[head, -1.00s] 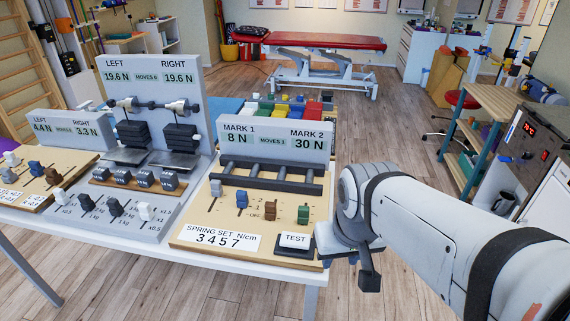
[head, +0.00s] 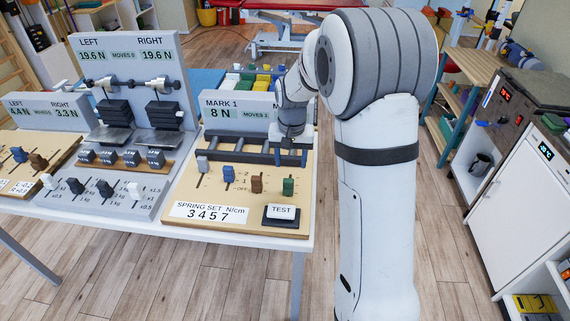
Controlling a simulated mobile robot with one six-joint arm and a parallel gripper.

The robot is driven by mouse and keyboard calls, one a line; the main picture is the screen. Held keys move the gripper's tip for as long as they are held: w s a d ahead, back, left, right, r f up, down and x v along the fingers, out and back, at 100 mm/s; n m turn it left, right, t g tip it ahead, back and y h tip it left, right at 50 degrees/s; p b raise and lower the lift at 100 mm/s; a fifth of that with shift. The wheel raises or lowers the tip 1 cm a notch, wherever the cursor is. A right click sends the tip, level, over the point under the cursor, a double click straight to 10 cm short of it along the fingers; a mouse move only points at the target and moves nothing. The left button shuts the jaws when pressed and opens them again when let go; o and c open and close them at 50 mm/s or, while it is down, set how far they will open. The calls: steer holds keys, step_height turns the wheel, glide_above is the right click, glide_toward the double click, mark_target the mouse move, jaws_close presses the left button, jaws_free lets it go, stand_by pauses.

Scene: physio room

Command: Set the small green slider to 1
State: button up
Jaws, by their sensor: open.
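The small green slider (head: 288,187) stands on the tan spring panel (head: 185,203), at the right end of a row with a grey slider (head: 203,163), a blue slider (head: 228,173) and a brown slider (head: 256,184). Marks 2, 1 and OFF are printed between the blue and brown sliders; the green slider's exact setting is too small to tell. My gripper (head: 291,157) points down, open, above and behind the green slider, near the dark roller bars (head: 235,149). It appears apart from the slider.
A grey display (head: 221,105) behind reads MARK 1 8 N; its right part is hidden by my arm. The TEST button (head: 281,211) is in front of the green slider. A weights panel (head: 100,210) with more sliders stands left.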

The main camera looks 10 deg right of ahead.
mark_target(289, 180)
steer(key=w+f, duration=0.2)
steer(key=shift+w+f, duration=0.35)
steer(key=shift+f, duration=0.05)
step_height(289, 180, down, 8)
steer(key=shift+r+p, duration=0.2)
steer(key=shift+p, duration=0.5)
steer(key=shift+c, duration=0.3)
jaws_close()
